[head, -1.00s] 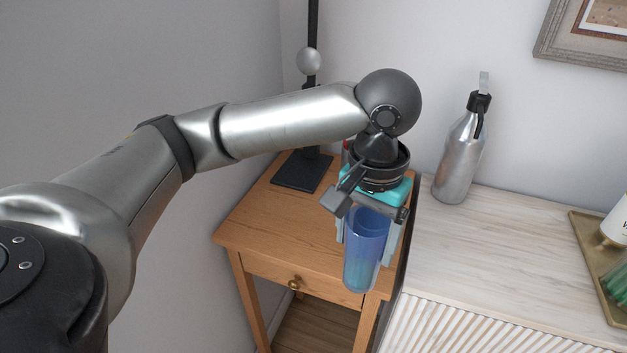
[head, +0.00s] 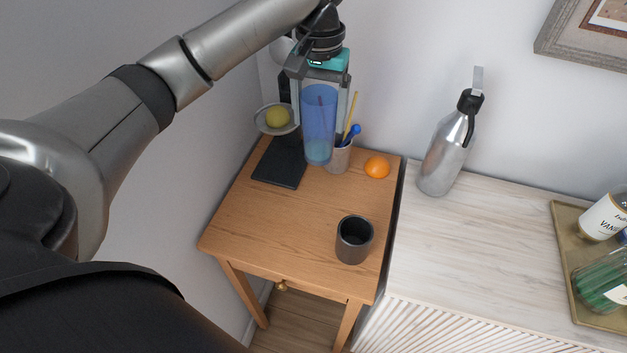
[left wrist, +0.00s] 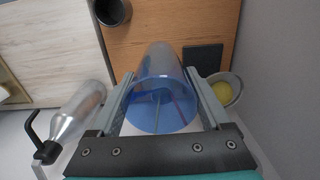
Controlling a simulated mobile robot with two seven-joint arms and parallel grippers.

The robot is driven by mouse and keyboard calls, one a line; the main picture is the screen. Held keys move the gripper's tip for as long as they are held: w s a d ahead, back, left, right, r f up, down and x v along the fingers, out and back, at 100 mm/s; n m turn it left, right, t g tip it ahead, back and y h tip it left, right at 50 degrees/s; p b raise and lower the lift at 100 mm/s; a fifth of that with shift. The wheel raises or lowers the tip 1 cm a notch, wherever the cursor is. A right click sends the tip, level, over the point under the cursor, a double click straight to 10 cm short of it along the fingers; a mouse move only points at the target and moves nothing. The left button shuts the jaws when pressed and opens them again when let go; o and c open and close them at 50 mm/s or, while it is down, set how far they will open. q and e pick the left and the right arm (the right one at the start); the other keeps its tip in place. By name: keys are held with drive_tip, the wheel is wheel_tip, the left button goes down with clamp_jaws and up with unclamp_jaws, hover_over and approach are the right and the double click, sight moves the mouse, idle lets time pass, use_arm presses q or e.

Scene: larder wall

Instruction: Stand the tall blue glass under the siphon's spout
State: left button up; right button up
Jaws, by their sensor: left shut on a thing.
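The tall blue glass (head: 319,124) is see-through and upright, held between the fingers of my left gripper (head: 322,88). In the head view it appears in front of the back of the small wooden table; I cannot tell its exact height above it. In the left wrist view the glass (left wrist: 160,90) fills the space between the two fingers. The siphon (head: 449,146) is a silver bottle with a black head and lever, standing on the pale cabinet to the right; it also shows in the left wrist view (left wrist: 80,112). My right gripper is not in view.
The wooden table (head: 270,215) bears a dark cup (head: 354,239), an orange (head: 377,167), a pen holder (head: 340,157) and a black-based scale (head: 279,163) with a yellow fruit (head: 277,117). The pale cabinet (head: 470,250) is clear before the siphon; a tray (head: 562,240) with bottles lies right.

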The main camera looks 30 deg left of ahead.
use_arm(q)
wheel_tip(320, 180, down, 18)
drive_tip(key=b, duration=0.2)
drive_tip(key=shift+f, duration=0.15)
drive_tip(key=shift+s+f, duration=0.1)
drive_tip(key=o, duration=1.4)
drive_tip(key=shift+c, duration=0.2)
drive_tip(key=shift+o, duration=1.1)
